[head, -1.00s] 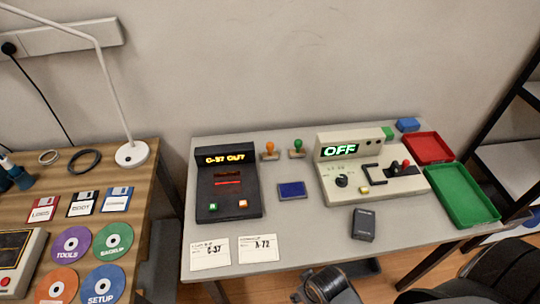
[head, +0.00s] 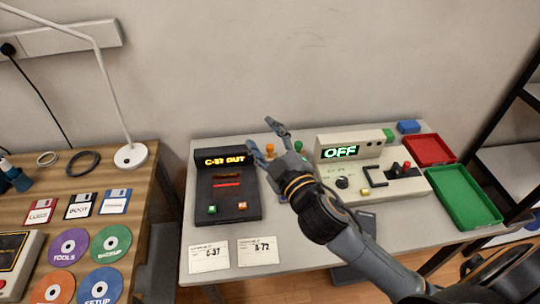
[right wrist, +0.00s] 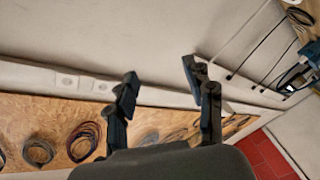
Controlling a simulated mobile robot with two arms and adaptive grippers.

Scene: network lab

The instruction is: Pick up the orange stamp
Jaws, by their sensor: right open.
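The orange stamp (head: 270,148) stands at the back of the grey table, between the black console and the cream console. Only its orange handle top shows in the head view; its lower part is hidden by my right gripper. My right gripper (head: 261,134) is open and empty, its fingers spread around the stamp's place in the picture. I cannot tell its height above the table. The right wrist view shows the open fingers (right wrist: 160,70) against a wall with coiled cables, with no stamp in sight. My left gripper is not in view.
A green stamp (head: 298,146) stands just right of the orange one. The black console (head: 228,192) is left, the cream console (head: 345,178) right. Two labelled cards (head: 208,256) lie in front. Red (head: 430,149) and green trays (head: 464,196) sit at the right.

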